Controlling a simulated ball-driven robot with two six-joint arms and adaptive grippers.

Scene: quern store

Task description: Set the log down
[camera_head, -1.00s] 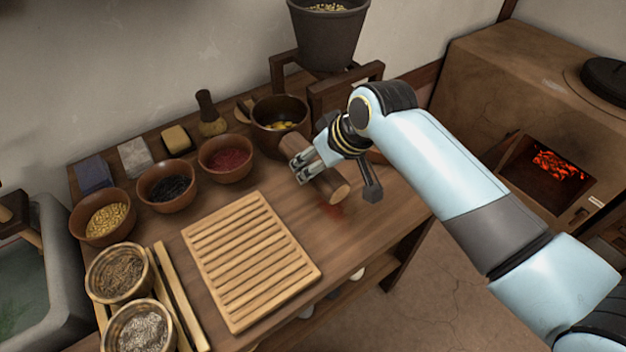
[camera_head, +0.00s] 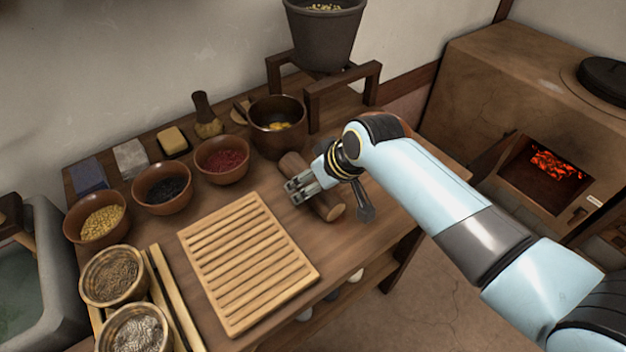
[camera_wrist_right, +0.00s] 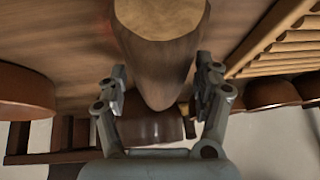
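The log (camera_head: 327,206) is a short brown round with a pale cut end. It lies on the wooden table, to the right of the slatted board, and appears to rest on the tabletop. My right gripper (camera_head: 297,190) is low over the log, with its fingers to either side. In the right wrist view the log (camera_wrist_right: 160,55) sits between the two fingers of the gripper (camera_wrist_right: 161,80), with a visible gap at the left finger, so the gripper looks open around it. The gripper hides the log's middle. My left gripper is not in view.
The slatted board (camera_head: 245,262) lies left of the log. A dark pot (camera_head: 277,140) and a bowl of red stuff (camera_head: 222,172) stand behind. A hopper on a wooden frame (camera_head: 343,92) is at the back. An oven with embers (camera_head: 557,166) stands at right.

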